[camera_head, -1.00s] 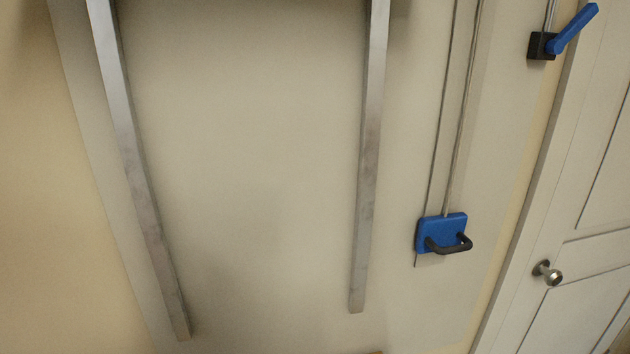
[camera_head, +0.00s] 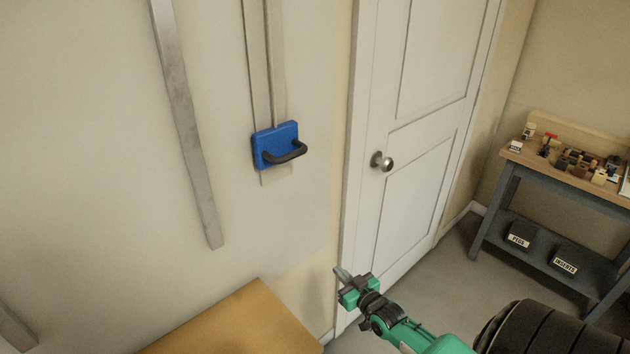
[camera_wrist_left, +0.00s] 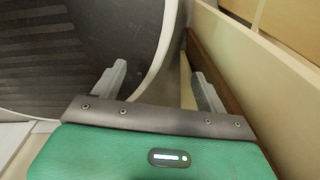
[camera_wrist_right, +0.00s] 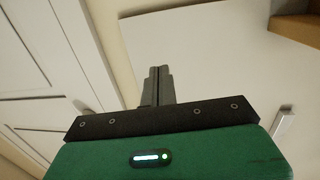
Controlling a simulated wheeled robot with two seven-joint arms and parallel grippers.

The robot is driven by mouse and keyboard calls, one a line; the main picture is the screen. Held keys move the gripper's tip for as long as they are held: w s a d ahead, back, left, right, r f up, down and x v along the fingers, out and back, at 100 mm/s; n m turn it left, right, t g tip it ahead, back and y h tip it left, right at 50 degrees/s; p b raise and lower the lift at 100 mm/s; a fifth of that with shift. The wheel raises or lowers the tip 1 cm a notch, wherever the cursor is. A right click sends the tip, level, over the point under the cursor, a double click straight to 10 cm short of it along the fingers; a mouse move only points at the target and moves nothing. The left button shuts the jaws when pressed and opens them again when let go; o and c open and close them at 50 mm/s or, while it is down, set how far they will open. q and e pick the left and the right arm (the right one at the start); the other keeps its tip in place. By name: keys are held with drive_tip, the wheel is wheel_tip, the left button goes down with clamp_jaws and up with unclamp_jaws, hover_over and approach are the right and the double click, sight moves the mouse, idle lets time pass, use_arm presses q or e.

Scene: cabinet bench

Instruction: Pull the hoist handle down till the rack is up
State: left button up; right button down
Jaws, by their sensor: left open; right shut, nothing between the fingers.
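The hoist handle is a blue block (camera_head: 268,150) with a dark grip bar, set low on a narrow vertical track on the wall, in the head view. My right gripper (camera_head: 342,274) is below and to the right of it, well apart, in front of the door's lower part. It is shut and empty; its closed fingers show in the right wrist view (camera_wrist_right: 158,75). My left gripper (camera_wrist_left: 158,85) is open and empty in the left wrist view, and outside the head view. The rack is not in view; a metal rail (camera_head: 185,125) runs down the wall left of the handle.
A white door (camera_head: 415,150) with a round knob (camera_head: 382,161) stands right of the handle. A wooden top (camera_head: 235,325) juts out below. A workbench (camera_head: 570,185) with small items and labelled bins is at the far right. Wall around the handle is clear.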

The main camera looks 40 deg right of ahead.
sight(285, 150)
drive_tip(key=s+a+r+n+t+y+b, duration=0.1)
drive_tip(key=a+r+t+y, duration=0.15)
drive_tip(key=r, duration=0.95)
drive_tip(key=s+a+r+n+t+y+b, duration=0.1)
drive_tip(key=s+r+t, duration=0.15)
drive_tip(key=r, duration=1.05)
drive_tip(key=s+a+r+n+t+y, duration=0.15)
drive_tip(key=r+t, duration=0.25)
drive_tip(key=r, duration=0.8)
drive_tip(key=p+x, duration=0.4)
drive_tip(key=x, duration=0.7)
use_arm(q)
drive_tip(key=shift+s+d+r, duration=0.1)
drive_tip(key=shift+s+r, duration=0.1)
drive_tip(key=shift+r, duration=0.25)
drive_tip(key=shift+s+d+r, duration=0.1)
drive_tip(key=shift+s+r, duration=0.1)
drive_tip(key=shift+r, duration=0.2)
use_arm(e)
drive_tip(key=shift+m+y, duration=0.35)
drive_tip(key=shift+y, duration=0.05)
drive_tip(key=f, duration=0.2)
drive_tip(key=w+f, duration=0.1)
drive_tip(key=f, duration=0.1)
drive_tip(key=shift+w+a+f, duration=0.15)
drive_tip(key=shift+f, duration=0.1)
